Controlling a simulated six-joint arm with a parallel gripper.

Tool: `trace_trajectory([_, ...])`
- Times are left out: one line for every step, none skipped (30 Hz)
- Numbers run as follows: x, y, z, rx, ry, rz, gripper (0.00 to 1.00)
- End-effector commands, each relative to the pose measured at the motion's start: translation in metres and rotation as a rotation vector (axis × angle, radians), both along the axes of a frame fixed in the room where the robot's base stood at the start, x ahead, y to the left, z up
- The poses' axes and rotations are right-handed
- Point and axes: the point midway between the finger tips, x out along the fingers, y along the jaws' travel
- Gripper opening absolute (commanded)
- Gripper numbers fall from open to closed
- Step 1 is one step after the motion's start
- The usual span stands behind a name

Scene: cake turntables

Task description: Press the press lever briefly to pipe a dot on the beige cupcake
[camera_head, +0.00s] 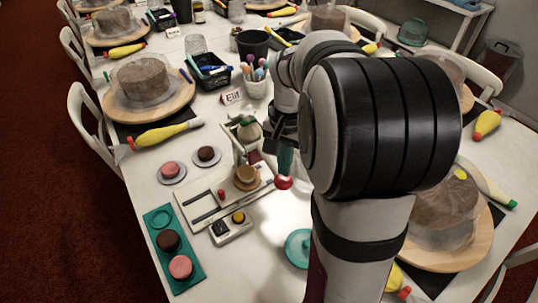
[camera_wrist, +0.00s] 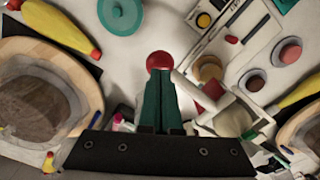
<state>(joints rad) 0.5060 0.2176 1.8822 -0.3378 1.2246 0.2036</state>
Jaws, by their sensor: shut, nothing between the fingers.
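The beige cupcake (camera_head: 246,174) sits on a small round stand on the white slide base, under the piping press (camera_head: 240,140); it also shows in the wrist view (camera_wrist: 208,69). The press holds a pale green bag. The press lever's red ball knob (camera_head: 283,183) sticks out to the right of the press. In the wrist view the knob (camera_wrist: 159,61) is right at my fingertips, with the lever's white rod running to the press. My gripper (camera_head: 285,165) has green fingers, shut and empty, pointing down just above the knob. I cannot tell whether they touch it. The cupcake's top is partly hidden.
A control box (camera_head: 232,227) with a yellow button stands in front of the slide base. A teal tray (camera_head: 161,217) holds a brown and a pink cupcake. Two more cupcakes stand on plates at left. A teal disc (camera_head: 298,248) lies in front of the knob.

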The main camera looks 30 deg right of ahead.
Motion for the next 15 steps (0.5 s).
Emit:
trace_trajectory([0.000, 0.000, 0.000, 0.000, 0.000, 0.000, 0.00])
trace_trajectory([0.000, 0.000, 0.000, 0.000, 0.000, 0.000, 0.00])
trace_trajectory([0.000, 0.000, 0.000, 0.000, 0.000, 0.000, 0.00])
trace_trajectory([0.000, 0.000, 0.000, 0.000, 0.000, 0.000, 0.00])
trace_trajectory([0.000, 0.000, 0.000, 0.000, 0.000, 0.000, 0.00])
trace_trajectory([0.000, 0.000, 0.000, 0.000, 0.000, 0.000, 0.00])
trace_trajectory([0.000, 0.000, 0.000, 0.000, 0.000, 0.000, 0.00])
trace_trajectory([0.000, 0.000, -0.001, 0.000, 0.000, 0.000, 0.00])
trace_trajectory([0.000, 0.000, -0.002, 0.000, 0.000, 0.000, 0.00])
trace_trajectory([0.000, 0.000, -0.004, 0.001, 0.000, 0.000, 0.00])
trace_trajectory([0.000, 0.000, -0.005, 0.001, 0.000, 0.000, 0.00])
trace_trajectory([0.000, 0.000, -0.006, 0.001, 0.000, 0.000, 0.00])
trace_trajectory([0.000, 0.000, -0.008, 0.001, 0.000, 0.000, 0.00])
trace_trajectory([0.000, 0.000, -0.009, 0.000, 0.000, 0.000, 0.00])
trace_trajectory([0.000, 0.000, -0.011, 0.000, 0.001, 0.000, 0.00])
